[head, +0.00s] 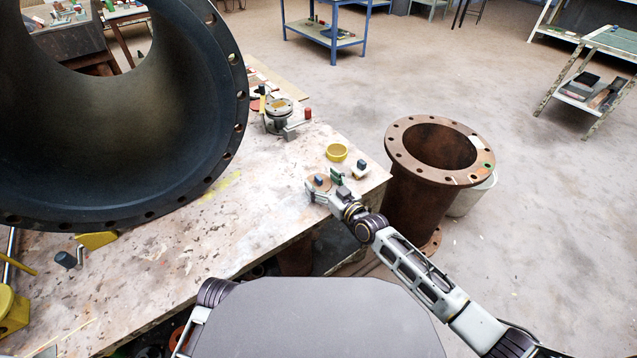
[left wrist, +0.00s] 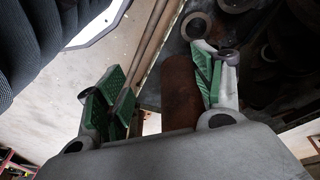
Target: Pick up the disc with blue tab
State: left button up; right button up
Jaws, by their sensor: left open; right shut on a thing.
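The disc with blue tab (head: 319,182) is a small flat brown disc with a blue tab standing on top, near the table's right front corner in the head view. My right gripper (head: 324,187) is shut on it, with the fingers around the disc's edge. I cannot tell whether the disc touches the table top or is just above it. My left gripper (left wrist: 163,93) shows in the left wrist view with its green-padded fingers wide apart and nothing between them. It is not visible in the head view.
A second small piece with a blue tab (head: 361,166) and a yellow ring (head: 337,153) are close by on the worktable (head: 270,185). A large dark flanged pipe (head: 150,110) blocks the upper left. A rusty flanged pipe (head: 412,200) stands right of the table.

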aim_at(322, 187)
pick_arm(q)
jog(key=shift+r, duration=0.15)
pick_arm(e)
jog(key=shift+r, duration=0.2)
jog(key=shift+r, duration=0.2)
jog(key=shift+r+p, duration=0.5)
jog(key=shift+r, duration=0.25)
pick_arm(q)
jog(key=shift+g+y, duration=0.3)
jog(key=shift+g, duration=0.1)
jog(key=shift+s+a+f+p, duration=0.2)
jog(key=shift+f+p, duration=0.25)
jog(key=shift+f, duration=0.4)
jog(key=shift+s+a+f+p, duration=0.2)
jog(key=shift+f+p, duration=0.3)
jog(key=shift+f, duration=0.35)
jog(key=shift+s+a+f+p, duration=0.2)
jog(key=shift+f+p, duration=0.25)
jog(key=shift+f, duration=0.4)
pick_arm(e)
notch_tip(322, 187, up, 8)
